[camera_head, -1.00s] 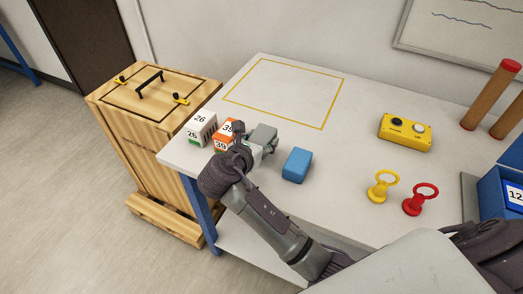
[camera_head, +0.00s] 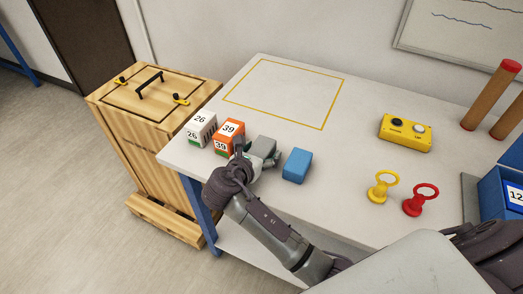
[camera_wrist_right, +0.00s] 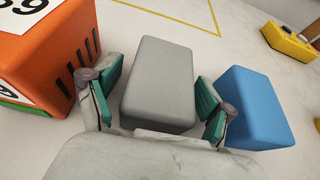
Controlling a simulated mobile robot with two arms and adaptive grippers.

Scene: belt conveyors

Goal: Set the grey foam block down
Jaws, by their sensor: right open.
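The grey foam block (camera_head: 263,147) rests on the white table between the orange cube and the blue block. In the right wrist view the grey block (camera_wrist_right: 160,82) lies between the two green-padded fingers, with gaps visible on both sides. My right gripper (camera_head: 255,157) is open around the near end of the block; it also shows in the wrist view (camera_wrist_right: 157,100). In the head view the gripper hides part of the block's near side. My left gripper is not in view.
The orange cube (camera_head: 229,136) marked 39 and a white cube (camera_head: 201,128) marked 26 stand left. The blue block (camera_head: 297,165) is close on the right. A yellow button box (camera_head: 405,133) and two ringed pegs stand farther right. The yellow-outlined area (camera_head: 285,92) is empty.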

